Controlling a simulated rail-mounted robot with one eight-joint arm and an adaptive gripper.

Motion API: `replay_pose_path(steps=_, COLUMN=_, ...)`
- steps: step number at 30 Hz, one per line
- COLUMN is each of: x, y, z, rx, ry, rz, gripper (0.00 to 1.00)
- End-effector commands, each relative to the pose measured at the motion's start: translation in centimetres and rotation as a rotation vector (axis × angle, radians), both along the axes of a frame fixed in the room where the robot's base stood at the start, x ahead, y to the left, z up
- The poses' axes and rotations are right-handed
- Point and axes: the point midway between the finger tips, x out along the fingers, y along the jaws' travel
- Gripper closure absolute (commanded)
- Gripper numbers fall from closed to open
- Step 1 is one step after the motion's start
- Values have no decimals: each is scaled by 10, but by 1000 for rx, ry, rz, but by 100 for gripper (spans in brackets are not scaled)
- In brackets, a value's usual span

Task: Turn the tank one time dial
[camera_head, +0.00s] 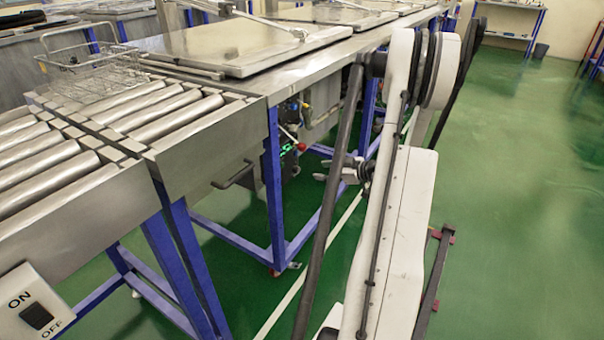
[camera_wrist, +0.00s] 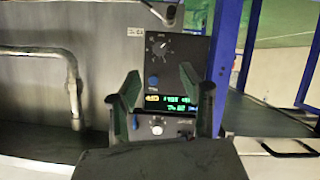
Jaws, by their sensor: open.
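In the wrist view a dark control panel (camera_wrist: 185,48) faces my gripper. It carries an upper dial (camera_wrist: 160,49) with marks around it, a blue button (camera_wrist: 153,80) and a lit display (camera_wrist: 168,101) with green and yellow characters. Below the display is a pale round knob (camera_wrist: 157,129). The lettering is too small to read, so I cannot tell which one is the tank one time dial. My gripper (camera_wrist: 160,73) is open and empty, its fingers on either side of the panel's middle. In the head view my gripper (camera_head: 322,165) is right of the small lit display (camera_head: 287,149).
A blue frame leg (camera_wrist: 228,45) stands right of the panel, and a bent metal pipe (camera_wrist: 73,90) is at left. In the head view, a roller conveyor (camera_head: 205,165) with a wire basket (camera_head: 92,65) is at left. Green floor (camera_head: 530,200) is open at right.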

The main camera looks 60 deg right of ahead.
Motion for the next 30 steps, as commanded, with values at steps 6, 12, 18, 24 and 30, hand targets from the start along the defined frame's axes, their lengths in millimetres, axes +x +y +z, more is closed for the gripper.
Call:
replay_pose_path(steps=6, x=40, y=0, z=-19, rx=0, ry=2, rz=3, gripper=59)
replay_pose_path(steps=12, x=72, y=0, z=-31, rx=0, ry=1, rz=1, gripper=59)
replay_pose_path(steps=18, x=92, y=-1, z=-38, rx=0, ry=1, rz=0, gripper=59)
replay_pose_path(steps=24, x=99, y=-1, z=-40, rx=0, ry=1, rz=0, gripper=59)
replay_pose_path(steps=30, x=99, y=-1, z=-40, rx=0, ry=1, rz=-1, gripper=59)
